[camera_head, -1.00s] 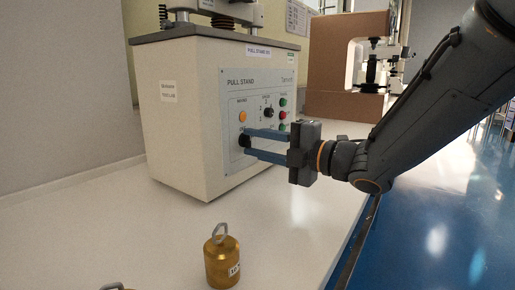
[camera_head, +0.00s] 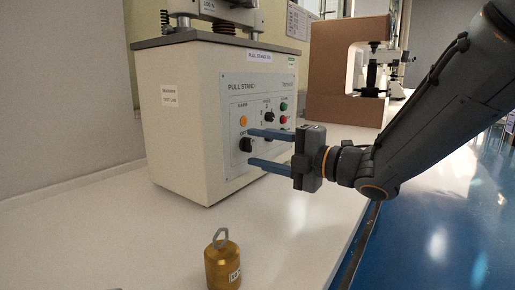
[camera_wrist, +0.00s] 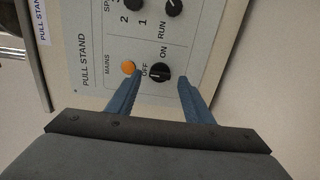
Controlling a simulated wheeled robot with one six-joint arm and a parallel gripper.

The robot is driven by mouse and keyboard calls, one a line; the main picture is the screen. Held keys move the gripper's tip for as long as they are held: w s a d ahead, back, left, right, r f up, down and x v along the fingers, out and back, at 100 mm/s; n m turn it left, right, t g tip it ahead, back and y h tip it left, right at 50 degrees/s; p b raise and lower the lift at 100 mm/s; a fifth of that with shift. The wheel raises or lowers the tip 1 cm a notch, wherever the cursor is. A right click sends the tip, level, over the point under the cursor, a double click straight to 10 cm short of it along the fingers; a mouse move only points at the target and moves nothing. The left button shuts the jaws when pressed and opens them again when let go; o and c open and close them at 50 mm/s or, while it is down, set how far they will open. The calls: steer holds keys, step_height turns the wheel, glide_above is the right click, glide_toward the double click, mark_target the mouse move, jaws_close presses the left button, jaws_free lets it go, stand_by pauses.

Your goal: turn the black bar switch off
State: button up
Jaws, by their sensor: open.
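The black bar switch (camera_head: 245,144) is a round black knob with a raised bar, below the orange MAINS lamp (camera_head: 243,120) on the grey panel of the PULL STAND machine (camera_head: 190,115). It also shows in the wrist view (camera_wrist: 160,73), with OFF and ON printed beside it. I cannot tell for sure which label the bar points at. My gripper (camera_head: 251,147) is open and empty in front of the panel. Its two blue fingers are spread either side of the switch and appear clear of it. In the wrist view the switch lies between the fingertips (camera_wrist: 160,77).
Other black knobs (camera_head: 268,117) and green and red buttons (camera_head: 283,119) sit right of the switch. A brass weight with a ring (camera_head: 222,262) stands on the white bench (camera_head: 130,235) in front. A brown machine (camera_head: 335,75) stands behind. The bench between is clear.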

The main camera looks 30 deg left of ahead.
steer(key=d, duration=0.7)
steer(key=shift+s+p, duration=0.25)
steer(key=shift+p, duration=0.1)
